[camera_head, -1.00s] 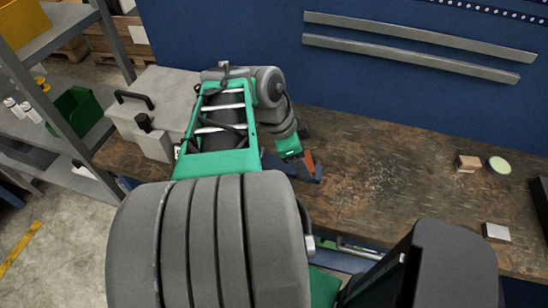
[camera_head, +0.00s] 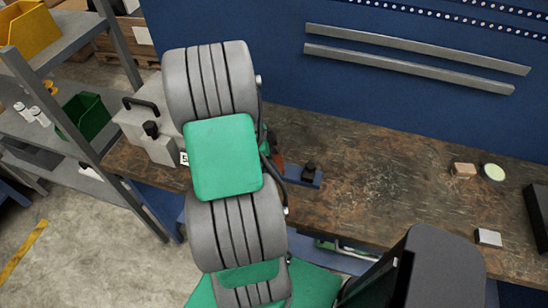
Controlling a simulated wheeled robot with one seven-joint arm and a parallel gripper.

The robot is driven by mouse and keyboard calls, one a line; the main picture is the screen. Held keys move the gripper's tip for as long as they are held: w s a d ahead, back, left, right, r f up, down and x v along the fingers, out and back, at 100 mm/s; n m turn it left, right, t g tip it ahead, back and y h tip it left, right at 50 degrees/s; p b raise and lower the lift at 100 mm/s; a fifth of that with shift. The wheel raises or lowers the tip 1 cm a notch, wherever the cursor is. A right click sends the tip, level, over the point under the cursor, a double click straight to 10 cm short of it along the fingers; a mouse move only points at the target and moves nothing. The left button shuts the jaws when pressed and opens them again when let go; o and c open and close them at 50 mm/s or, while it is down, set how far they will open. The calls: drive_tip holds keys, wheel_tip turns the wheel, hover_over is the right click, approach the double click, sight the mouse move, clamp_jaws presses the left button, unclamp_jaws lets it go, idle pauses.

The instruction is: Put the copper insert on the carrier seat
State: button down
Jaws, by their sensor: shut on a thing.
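A blue carrier plate (camera_head: 297,179) lies on the bench just right of my arm, with a dark block-like part (camera_head: 309,171) standing on it. Its left end is hidden behind my arm. My gripper (camera_head: 276,153) shows only as a small dark and orange-brown sliver past the arm's right edge, left of the dark part. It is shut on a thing. I take this to be the copper insert, but its shape and its exact place are hidden behind the arm. I cannot tell whether it touches the carrier.
On the bench's right side are a small wooden block (camera_head: 463,170), a round pale-green disc (camera_head: 493,172) and a silver block (camera_head: 488,237). A grey machine (camera_head: 150,127) stands at the left end. The blue wall (camera_head: 400,90) rises behind. Mid-bench is clear.

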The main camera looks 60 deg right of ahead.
drive_tip(key=shift+f+b, duration=0.25)
drive_tip(key=shift+b, duration=0.05)
drive_tip(key=shift+c, duration=1.6)
unclamp_jaws()
drive_tip(key=b+v, duration=0.2)
drive_tip(key=v, duration=1)
drive_tip(key=w+a+r+n+t, duration=0.4)
drive_tip(key=w+a+n, duration=0.6)
drive_tip(key=a+n, duration=0.2)
drive_tip(key=w+a+r+n+t+y, duration=0.1)
drive_tip(key=a+n+t, duration=0.1)
drive_tip(key=a+n, duration=0.7)
drive_tip(key=a+r+n+t+y, duration=0.1)
drive_tip(key=a+r+n+t, duration=0.1)
drive_tip(key=a+n, duration=0.6)
drive_tip(key=a, duration=0.6)
drive_tip(key=shift+w+n, duration=0.35)
drive_tip(key=shift+n, duration=0.05)
